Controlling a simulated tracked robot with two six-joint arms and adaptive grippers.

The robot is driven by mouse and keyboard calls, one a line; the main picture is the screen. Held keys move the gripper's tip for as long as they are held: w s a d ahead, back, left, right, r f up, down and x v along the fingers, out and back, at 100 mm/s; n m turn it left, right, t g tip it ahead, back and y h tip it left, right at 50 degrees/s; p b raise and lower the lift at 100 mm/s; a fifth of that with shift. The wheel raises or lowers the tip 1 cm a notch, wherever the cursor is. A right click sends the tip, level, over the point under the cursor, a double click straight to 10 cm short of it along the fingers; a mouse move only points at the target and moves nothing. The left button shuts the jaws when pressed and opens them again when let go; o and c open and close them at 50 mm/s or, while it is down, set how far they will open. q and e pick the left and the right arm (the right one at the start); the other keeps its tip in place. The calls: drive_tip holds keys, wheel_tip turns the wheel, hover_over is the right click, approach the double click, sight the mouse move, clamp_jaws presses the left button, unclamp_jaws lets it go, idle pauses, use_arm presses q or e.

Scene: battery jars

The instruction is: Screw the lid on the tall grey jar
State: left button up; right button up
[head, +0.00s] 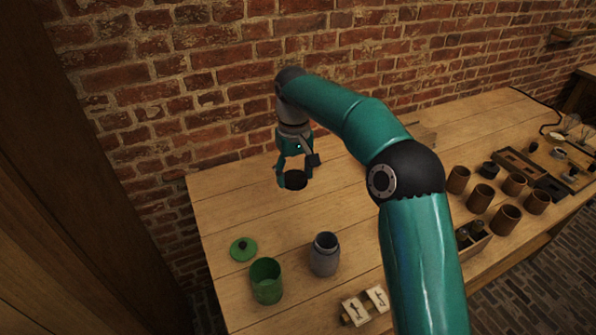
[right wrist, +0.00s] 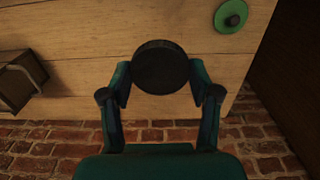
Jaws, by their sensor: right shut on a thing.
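The tall grey jar (head: 325,259) stands upright and open-topped near the front of the table. A dark round lid (head: 295,180) is between the fingers of my right gripper (head: 294,174), behind the jar and a little to its left. In the right wrist view the lid (right wrist: 160,66) shows as a flat dark disc, with the fingers of my right gripper (right wrist: 160,84) closed on its sides. I cannot tell whether the lid touches the table. My left gripper is not in view.
A green open jar (head: 266,283) stands left of the grey jar, with a green lid (head: 243,247) lying behind it. Marked cards (head: 354,311) lie at the front edge. Several brown cups (head: 480,197) stand to the right. The table's left back is clear.

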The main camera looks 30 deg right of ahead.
use_arm(q)
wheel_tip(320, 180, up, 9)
drive_tip(key=p, duration=0.8)
use_arm(e)
drive_tip(key=s+a+f, duration=0.2)
drive_tip(key=s+a, duration=0.2)
drive_tip(key=a, duration=0.4)
drive_tip(key=shift+s+f+n, duration=0.2)
drive_tip(key=shift+s+n, duration=0.1)
drive_tip(key=shift+s, duration=0.1)
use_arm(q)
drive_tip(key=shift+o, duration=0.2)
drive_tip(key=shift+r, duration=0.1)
